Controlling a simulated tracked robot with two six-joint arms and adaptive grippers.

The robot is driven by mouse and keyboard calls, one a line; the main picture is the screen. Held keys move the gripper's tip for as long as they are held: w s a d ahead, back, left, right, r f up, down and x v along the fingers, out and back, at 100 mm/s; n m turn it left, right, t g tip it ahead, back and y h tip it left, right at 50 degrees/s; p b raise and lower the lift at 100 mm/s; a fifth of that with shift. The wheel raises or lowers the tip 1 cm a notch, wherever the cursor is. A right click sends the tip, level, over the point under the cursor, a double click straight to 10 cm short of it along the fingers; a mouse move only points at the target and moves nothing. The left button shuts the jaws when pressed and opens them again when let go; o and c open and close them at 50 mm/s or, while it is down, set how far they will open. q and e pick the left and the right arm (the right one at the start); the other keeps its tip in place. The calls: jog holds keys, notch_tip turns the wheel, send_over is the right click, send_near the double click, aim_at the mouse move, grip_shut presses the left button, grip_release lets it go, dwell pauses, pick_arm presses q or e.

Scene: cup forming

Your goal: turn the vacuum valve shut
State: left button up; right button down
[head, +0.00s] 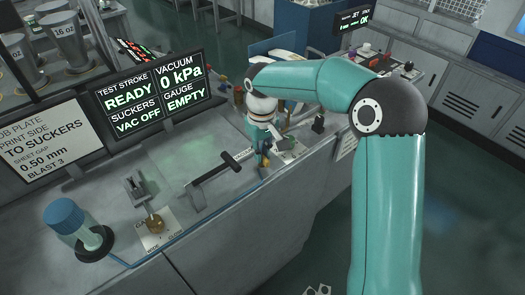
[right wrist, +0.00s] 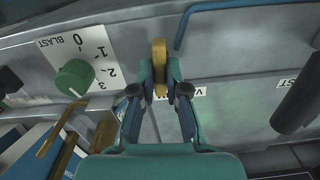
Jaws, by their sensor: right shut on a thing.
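My right gripper (right wrist: 160,80) is shut on a yellow, upright handle (right wrist: 159,52), which appears to be the vacuum valve's. The handle stands out between the two fingertips in the right wrist view. A white label starting with "V" (right wrist: 199,91) is partly hidden behind the right finger. In the head view my right gripper (head: 263,150) is at the front face of the bench, and the valve is mostly hidden. A screen (head: 152,92) reads vacuum 0 kPa, suckers VAC OFF, gauge EMPTY. My left gripper is not in view.
A green blast dial (right wrist: 75,78) with a numbered plate is left of my right gripper; a dark cylindrical handle (right wrist: 297,105) is to its right. On the bench are a black T-handled lever (head: 225,168), a brass knob (head: 153,224) and a blue-capped post (head: 65,216).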

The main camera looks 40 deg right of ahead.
jog(key=shift+n, duration=0.5)
jog(key=c, duration=1.2)
grip_release()
notch_tip(320, 180, up, 12)
jog(key=shift+f, duration=0.1)
